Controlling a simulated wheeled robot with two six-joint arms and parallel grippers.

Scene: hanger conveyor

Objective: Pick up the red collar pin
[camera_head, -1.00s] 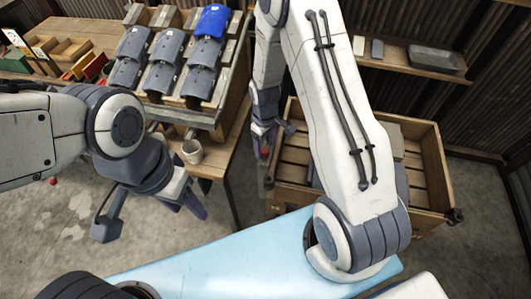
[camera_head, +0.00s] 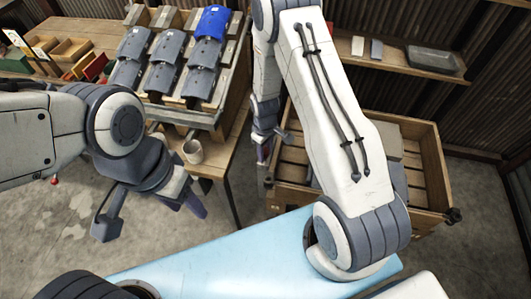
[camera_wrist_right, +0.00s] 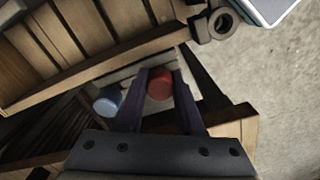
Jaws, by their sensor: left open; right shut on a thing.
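The red collar pin (camera_wrist_right: 159,84) shows as a round red end between the fingertips of my right gripper (camera_wrist_right: 160,88) in the right wrist view. The gripper is shut on it. In the head view my right gripper (camera_head: 263,150) hangs at the left end of a wooden crate, and I cannot make out the pin there. A blue round piece (camera_wrist_right: 108,102) lies left of the fingers, apart from them. My left gripper (camera_head: 187,198) is open and empty, above the floor in front of the bench.
The wooden crate (camera_head: 430,160) stands under my right arm. A bench at the left holds a sloped rack with grey and blue pieces (camera_head: 210,22), a white cup (camera_head: 193,151) and small coloured bins (camera_head: 92,68). A wall shelf (camera_head: 385,65) carries a grey tray (camera_head: 432,58).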

